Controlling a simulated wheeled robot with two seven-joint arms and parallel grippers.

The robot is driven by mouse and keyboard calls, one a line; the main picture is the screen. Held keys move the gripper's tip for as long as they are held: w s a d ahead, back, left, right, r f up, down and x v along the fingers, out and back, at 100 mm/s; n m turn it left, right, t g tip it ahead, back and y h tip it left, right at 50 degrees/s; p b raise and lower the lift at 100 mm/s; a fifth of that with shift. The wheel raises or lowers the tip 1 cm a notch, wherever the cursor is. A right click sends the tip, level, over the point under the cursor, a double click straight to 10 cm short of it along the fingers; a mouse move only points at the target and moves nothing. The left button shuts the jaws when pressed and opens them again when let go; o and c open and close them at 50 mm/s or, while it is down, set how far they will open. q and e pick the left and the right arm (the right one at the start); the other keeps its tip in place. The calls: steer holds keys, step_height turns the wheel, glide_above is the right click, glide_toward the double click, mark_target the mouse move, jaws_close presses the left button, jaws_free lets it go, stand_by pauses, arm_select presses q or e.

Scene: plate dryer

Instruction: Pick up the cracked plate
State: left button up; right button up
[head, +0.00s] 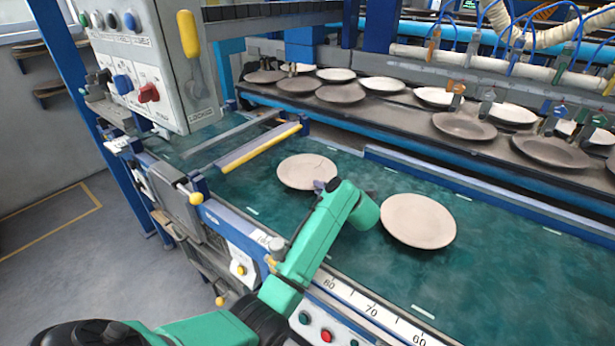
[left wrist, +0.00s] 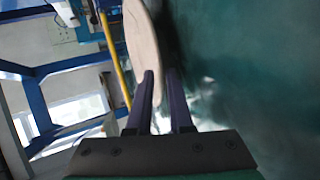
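One pale, pinkish-beige plate (head: 303,171) lies on the green belt near the yellow bar; a faint dark line near its upper right rim looks like a crack. A second, larger-looking plate (head: 418,221) lies to its right, with no crack that I can make out. My left gripper (head: 327,185) is at the first plate's near right edge, partly hidden by my arm. In the left wrist view, its two fingers (left wrist: 160,98) are apart, and the plate (left wrist: 142,45) shows at the left finger. I cannot tell whether the rim lies between them. My right gripper is not in view.
A rack (head: 385,106) with several plates runs behind the green belt (head: 510,270). A grey control box (head: 160,70) hangs at upper left. A yellow bar (head: 262,148) crosses the belt left of the first plate. The belt's right part is clear.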

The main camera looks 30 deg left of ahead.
arm_select(q)
steer(key=shift+w+a+f, duration=0.55)
steer(key=shift+w+f, duration=0.2)
steer(key=shift+w, duration=0.1)
steer(key=shift+s+r, duration=0.15)
steer(key=shift+s, duration=0.05)
steer(key=shift+s+d+r, duration=0.1)
steer(key=shift+s+r, duration=0.1)
steer(key=shift+s, duration=0.05)
jaws_close()
steer(key=shift+w, duration=0.1)
